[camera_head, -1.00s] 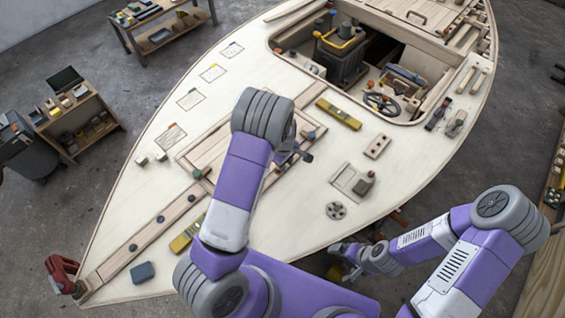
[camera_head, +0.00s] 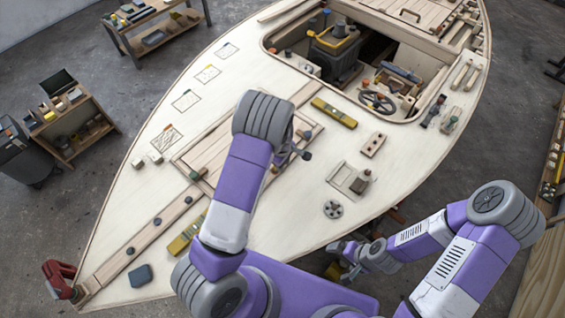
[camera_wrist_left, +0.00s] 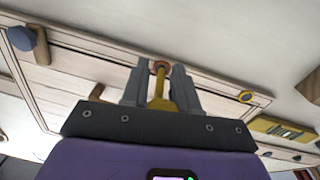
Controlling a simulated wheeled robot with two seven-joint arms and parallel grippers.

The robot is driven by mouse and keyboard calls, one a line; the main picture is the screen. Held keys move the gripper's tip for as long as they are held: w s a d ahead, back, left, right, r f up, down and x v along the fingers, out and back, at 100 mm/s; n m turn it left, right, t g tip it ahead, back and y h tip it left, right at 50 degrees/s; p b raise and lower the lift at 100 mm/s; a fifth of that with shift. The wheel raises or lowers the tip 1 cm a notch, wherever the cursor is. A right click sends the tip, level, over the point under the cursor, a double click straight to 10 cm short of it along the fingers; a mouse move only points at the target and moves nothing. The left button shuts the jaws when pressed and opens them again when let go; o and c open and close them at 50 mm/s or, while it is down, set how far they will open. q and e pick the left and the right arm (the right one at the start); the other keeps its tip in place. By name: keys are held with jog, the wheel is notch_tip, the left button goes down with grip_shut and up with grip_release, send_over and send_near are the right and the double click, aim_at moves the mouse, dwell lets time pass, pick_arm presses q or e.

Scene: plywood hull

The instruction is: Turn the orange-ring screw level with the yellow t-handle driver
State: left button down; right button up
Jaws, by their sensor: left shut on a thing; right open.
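My left gripper (camera_wrist_left: 161,84) is shut on the yellow t-handle driver (camera_wrist_left: 159,88), whose shaft points away between the fingers. An orange-ringed screw (camera_wrist_left: 161,65) shows at the driver's far end, at the edge of a wooden panel. The driver tip seems to meet it, but I cannot tell how deep it sits or whether the screw is level. In the head view my left arm reaches over the deck and hides the driver and screw. My right gripper (camera_head: 345,258) is open, low beside the hull's near edge.
The plywood deck (camera_head: 240,85) carries a yellow level (camera_head: 334,112), a round grey disc (camera_head: 333,209) and a blue-grey block (camera_head: 140,276). Another yellow level lies close to my left arm. The cockpit opening holds a steering wheel (camera_head: 377,102). A red clamp (camera_head: 60,278) grips the bow.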

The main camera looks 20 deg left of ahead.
pick_arm(q)
jog(key=shift+f, duration=0.3)
jog(key=shift+s, duration=0.1)
jog(key=shift+s+a+m+b, duration=0.15)
jog(key=shift+m+b, duration=0.25)
jog(key=shift+m, duration=0.3)
jog(key=m, duration=0.2)
jog(key=shift+s+f+m+b, duration=0.1)
jog(key=shift+s+m+b, duration=0.2)
jog(key=shift+s+b, duration=0.1)
jog(key=shift+s+m, duration=0.1)
jog(key=shift+m, duration=0.4)
jog(key=m, duration=0.1)
jog(key=m+b, duration=0.1)
jog(key=m, duration=0.1)
jog(key=shift+s+a+h, duration=0.3)
jog(key=shift+s+a, duration=0.05)
jog(key=shift+a, duration=0.05)
jog(key=shift+s+a+m, duration=0.15)
jog(key=shift+s+m, duration=0.05)
jog(key=shift+m, duration=0.8)
